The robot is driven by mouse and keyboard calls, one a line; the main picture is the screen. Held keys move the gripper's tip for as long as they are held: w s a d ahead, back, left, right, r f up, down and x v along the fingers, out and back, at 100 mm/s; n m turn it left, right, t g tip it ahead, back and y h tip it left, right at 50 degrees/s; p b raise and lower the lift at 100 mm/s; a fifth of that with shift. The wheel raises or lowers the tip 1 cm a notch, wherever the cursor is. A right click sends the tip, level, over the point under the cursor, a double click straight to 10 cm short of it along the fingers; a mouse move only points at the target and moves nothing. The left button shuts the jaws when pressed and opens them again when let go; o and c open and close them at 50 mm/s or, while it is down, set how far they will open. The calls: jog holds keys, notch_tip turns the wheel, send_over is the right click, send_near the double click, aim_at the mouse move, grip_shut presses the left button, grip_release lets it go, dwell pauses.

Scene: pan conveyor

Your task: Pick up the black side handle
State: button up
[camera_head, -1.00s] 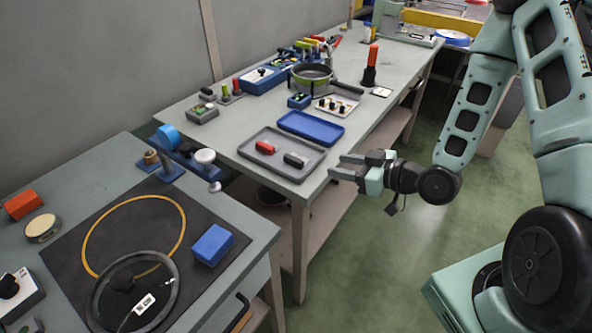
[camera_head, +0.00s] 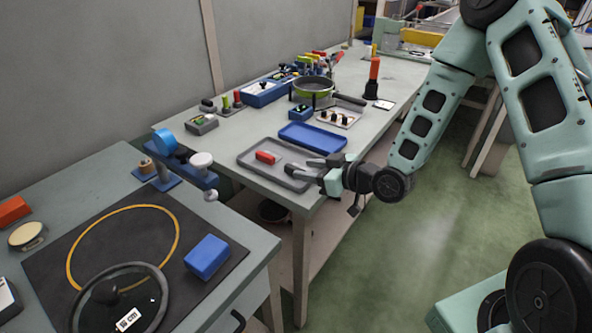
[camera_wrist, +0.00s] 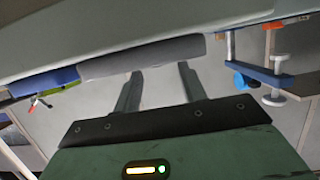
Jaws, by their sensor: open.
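My gripper (camera_head: 298,168) is open, with its two fingers pointing left over the right side of the grey tray (camera_head: 243,160). The black side handle lay at the right in this tray a second ago. It is now mostly or wholly hidden by the fingers, and I cannot tell whether they touch it. A red handle (camera_head: 266,157) lies in the tray, left of the fingertips. In the wrist view the open fingers (camera_wrist: 160,72) show with a gap between them, and the picture seems upside down. I cannot make out the black handle there.
A blue tray (camera_head: 313,137) lies behind the grey one. A pan (camera_head: 314,86) and an orange-topped post (camera_head: 374,75) stand farther back. The front table carries a blue block (camera_head: 207,257) and a glass lid (camera_head: 122,300). A blue holder (camera_head: 188,172) stands left of the grey tray.

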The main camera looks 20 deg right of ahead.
aim_at(297, 169)
jog(key=x, duration=0.3)
jog(key=shift+w+f, duration=0.2)
jog(key=shift+f, duration=0.05)
grip_shut()
jog(key=shift+r, duration=0.1)
